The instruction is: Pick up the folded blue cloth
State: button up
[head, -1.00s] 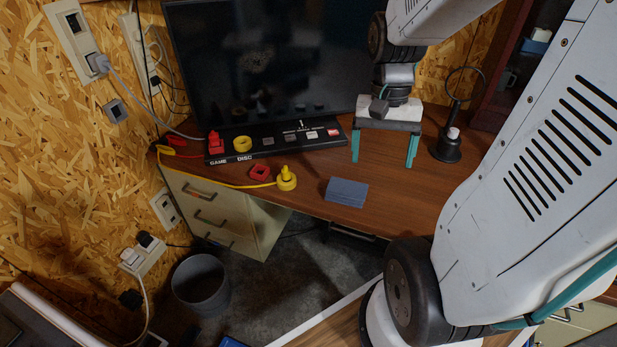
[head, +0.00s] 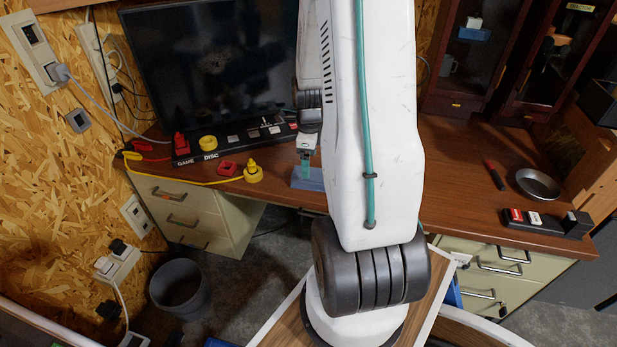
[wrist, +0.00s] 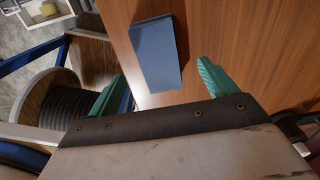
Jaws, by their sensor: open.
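The folded blue cloth (head: 312,181) is a flat rectangle lying on the brown desk top near its front edge. My arm hides part of it in the head view. In the wrist view the cloth (wrist: 154,50) shows whole, just ahead of my gripper (wrist: 160,74). The green fingers stand wide apart with nothing between them. The near end of the cloth appears in line with the gap, one finger to each side. In the head view my gripper (head: 304,166) points down over the cloth. I cannot tell how high above it the fingertips are.
A yellow knobbed piece (head: 253,173) and a red piece (head: 228,168) lie left of the cloth. A monitor (head: 215,70) and a black disc strip (head: 236,141) stand behind. A metal bowl (head: 537,184) is at the right. The desk between my arm and the bowl is mostly clear.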

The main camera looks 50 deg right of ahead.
notch_tip(320, 180, down, 6)
jog(key=c, duration=1.1)
